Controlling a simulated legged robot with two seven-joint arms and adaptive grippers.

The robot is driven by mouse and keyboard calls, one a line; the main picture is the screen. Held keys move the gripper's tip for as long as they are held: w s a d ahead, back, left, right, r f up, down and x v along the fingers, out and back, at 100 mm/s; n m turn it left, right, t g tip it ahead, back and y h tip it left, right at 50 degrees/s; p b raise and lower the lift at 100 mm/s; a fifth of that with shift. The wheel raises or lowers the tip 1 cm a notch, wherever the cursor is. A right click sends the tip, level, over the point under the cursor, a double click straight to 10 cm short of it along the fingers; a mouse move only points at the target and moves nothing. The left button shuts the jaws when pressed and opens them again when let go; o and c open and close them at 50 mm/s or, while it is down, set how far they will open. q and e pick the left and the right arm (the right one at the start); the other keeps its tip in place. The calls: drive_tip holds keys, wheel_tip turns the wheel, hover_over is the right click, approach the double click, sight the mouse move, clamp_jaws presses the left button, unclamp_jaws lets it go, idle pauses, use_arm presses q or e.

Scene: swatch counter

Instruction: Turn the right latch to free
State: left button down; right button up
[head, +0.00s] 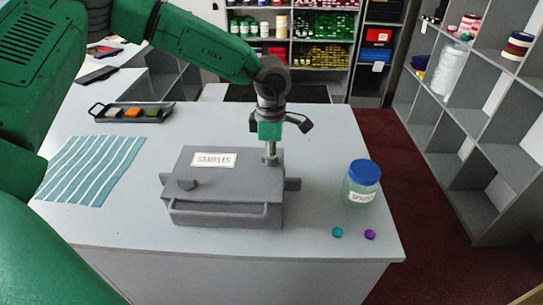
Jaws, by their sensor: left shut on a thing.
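A grey box (235,184) with a white "SAMPLES" label and a front handle bar (217,207) stands on the counter, its lid down. Its left latch (188,184) is a dark knob on the lid near the left front. My left gripper (270,157) points straight down at the right part of the lid and is shut on the right latch. The fingers mostly hide that latch, so its turn position cannot be told. My right gripper is out of view.
A clear jar (360,188) with a blue lid stands right of the box. A teal button (337,232) and a purple button (370,234) lie before it. A striped cloth (92,168) and a swatch tray (132,112) lie to the left. Shelves (480,110) stand at the right.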

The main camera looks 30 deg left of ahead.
use_arm(q)
drive_tip(key=c, duration=1.6)
unclamp_jaws()
wheel_tip(320, 180, up, 12)
drive_tip(key=shift+f, duration=0.1)
